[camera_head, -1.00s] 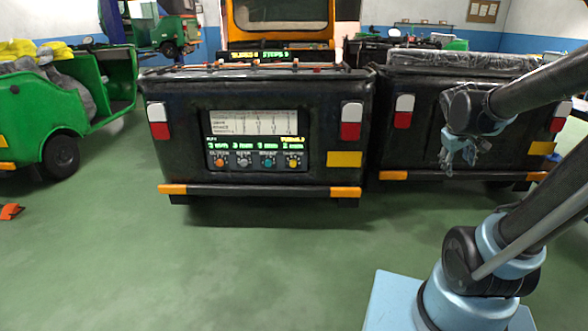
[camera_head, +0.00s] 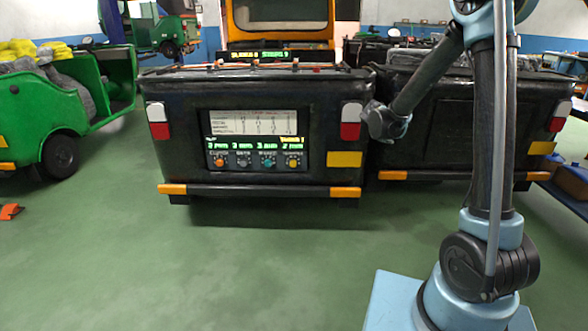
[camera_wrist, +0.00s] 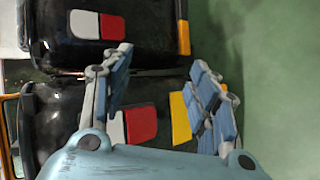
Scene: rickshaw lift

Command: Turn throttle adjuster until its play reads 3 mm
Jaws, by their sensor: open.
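The adjuster panel (camera_head: 218,127) is on the back of the middle black rickshaw (camera_head: 180,100). It has a row of knobs under green readouts. The rightmost, yellow-orange knob (camera_head: 292,162) appears to be the throttle adjuster; its small label is blurred. The readout above it appears to be 2 mm. My gripper (camera_wrist: 160,58) is open and empty in the wrist view, fingers spread. In the head view my arm's end is right of the panel, beside the right tail lamp (camera_head: 351,121), apart from the knobs. The fingers cannot be made out there. The wrist view does not show the panel.
A yellow plate (camera_head: 344,159) is right of the panel, and an orange-ended bumper (camera_head: 260,191) runs below. A second black rickshaw (camera_head: 430,140) stands close on the right. A green vehicle (camera_head: 95,90) is at left. The green floor (camera_head: 250,270) in front is clear.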

